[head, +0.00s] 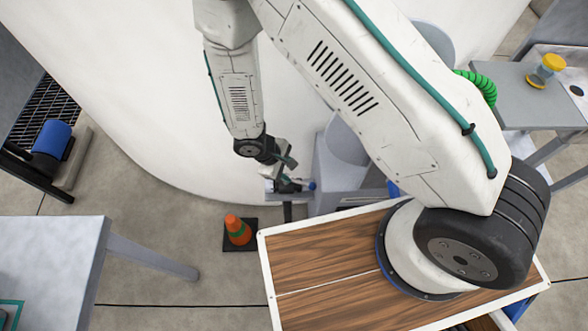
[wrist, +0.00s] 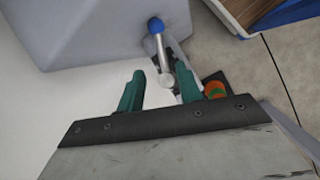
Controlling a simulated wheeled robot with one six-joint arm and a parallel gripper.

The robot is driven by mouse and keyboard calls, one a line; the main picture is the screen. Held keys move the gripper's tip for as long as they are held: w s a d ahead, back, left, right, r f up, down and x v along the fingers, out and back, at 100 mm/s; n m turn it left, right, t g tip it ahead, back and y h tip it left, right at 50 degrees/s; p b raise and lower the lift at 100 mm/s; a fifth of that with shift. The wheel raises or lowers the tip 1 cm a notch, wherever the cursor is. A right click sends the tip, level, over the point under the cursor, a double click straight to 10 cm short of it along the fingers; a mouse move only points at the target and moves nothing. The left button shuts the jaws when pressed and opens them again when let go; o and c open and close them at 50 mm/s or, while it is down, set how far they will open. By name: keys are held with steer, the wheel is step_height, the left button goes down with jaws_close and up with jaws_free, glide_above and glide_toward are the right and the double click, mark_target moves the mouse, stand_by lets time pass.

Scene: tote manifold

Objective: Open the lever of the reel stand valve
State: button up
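The valve lever shows in the wrist view as a metal rod (wrist: 163,52) with a blue ball end (wrist: 156,25). It stands beside a pale grey block (wrist: 100,30), which I take as part of the reel stand. My gripper (wrist: 160,71) has its two green fingers apart with nothing held. In the picture, the rod's lower silver end lies between the fingertips; I cannot tell whether they touch it. In the head view my gripper (head: 288,174) is beside the grey stand (head: 338,175), and the blue ball end (head: 311,185) shows just right of it. The valve body is mostly hidden.
A large white curved wall (head: 150,110) rises behind the arm. A grey table (head: 50,250) is at lower left. A side table (head: 515,95) at right holds a yellow-lidded jar (head: 545,70).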

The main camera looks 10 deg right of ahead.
mark_target(299, 182)
steer(key=x, duration=0.7)
steer(key=shift+a+f, duration=0.1)
steer(key=shift+f, duration=0.15)
jaws_close()
